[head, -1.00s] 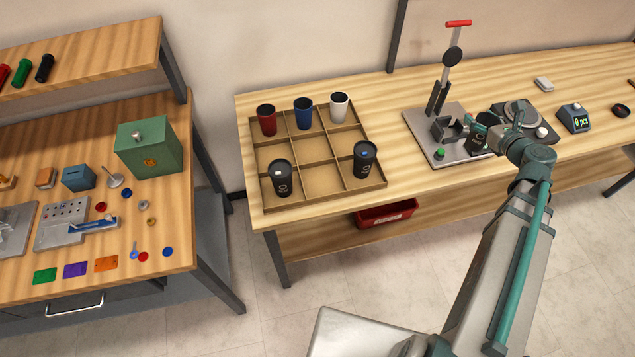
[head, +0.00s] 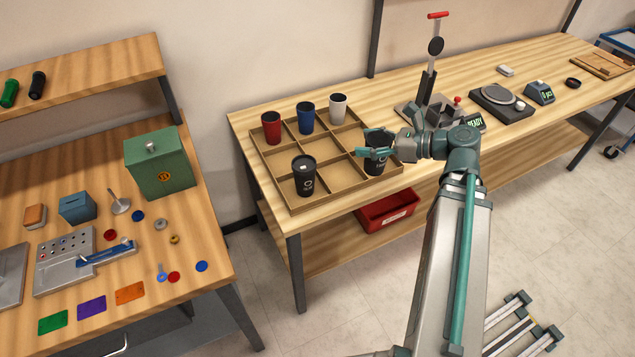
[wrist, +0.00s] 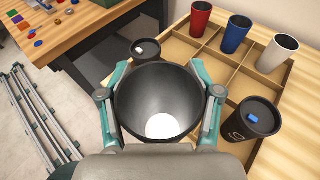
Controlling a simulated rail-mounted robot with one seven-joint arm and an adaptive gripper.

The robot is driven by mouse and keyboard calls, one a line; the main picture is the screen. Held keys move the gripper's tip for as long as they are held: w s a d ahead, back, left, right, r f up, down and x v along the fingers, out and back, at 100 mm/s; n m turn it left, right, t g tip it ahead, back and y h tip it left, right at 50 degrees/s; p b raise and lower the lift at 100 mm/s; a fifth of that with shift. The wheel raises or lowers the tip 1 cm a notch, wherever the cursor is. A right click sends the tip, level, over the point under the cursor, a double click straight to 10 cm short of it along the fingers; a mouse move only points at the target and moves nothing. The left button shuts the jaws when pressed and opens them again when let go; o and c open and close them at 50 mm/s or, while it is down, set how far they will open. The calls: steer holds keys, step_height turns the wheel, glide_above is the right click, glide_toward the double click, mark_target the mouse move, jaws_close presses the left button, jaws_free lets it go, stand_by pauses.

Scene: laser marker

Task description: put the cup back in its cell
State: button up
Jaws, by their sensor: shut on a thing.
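My gripper (head: 375,143) is shut on a black, lidless cup (head: 376,163), held upright at the front right of the tray. In the wrist view, the held cup (wrist: 158,100) is empty with a pale bottom, between the fingers. A cardboard tray (head: 322,205) is divided into cells. A black lidded cup with a white tab (head: 304,176) stands in its front left cell. Another lidded cup with a blue tab (wrist: 254,118) is right of the held cup in the wrist view; in the head view it is mostly hidden. Whether the held cup touches the tray, I cannot tell.
Red (head: 271,127), blue (head: 306,117) and white (head: 338,108) cups fill the tray's back row. A lever press (head: 432,75) and a scale (head: 500,102) stand to the right. A red bin (head: 388,211) sits below.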

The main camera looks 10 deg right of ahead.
steer(key=shift+n+g+y, duration=0.3)
steer(key=shift+n+g, duration=0.1)
steer(key=shift+g, duration=0.1)
steer(key=shift+w+a+f+p, duration=0.5)
steer(key=shift+w+a+f, duration=0.55)
steer(key=shift+w+f, duration=1)
steer(key=shift+w+a+f+p, duration=0.5)
steer(key=shift+w+a+f, duration=0.5)
steer(key=shift+w+f, duration=1.1)
steer(key=shift+w+a+f+p, duration=0.5)
steer(key=shift+w+a+f, duration=0.85)
steer(key=shift+f, duration=1.15)
steer(key=shift+w+d+f, duration=0.15)
steer(key=shift+w+d, duration=0.1)
steer(key=shift+d, duration=0.05)
steer(key=o, duration=0.8)
steer(key=shift+c, duration=0.2)
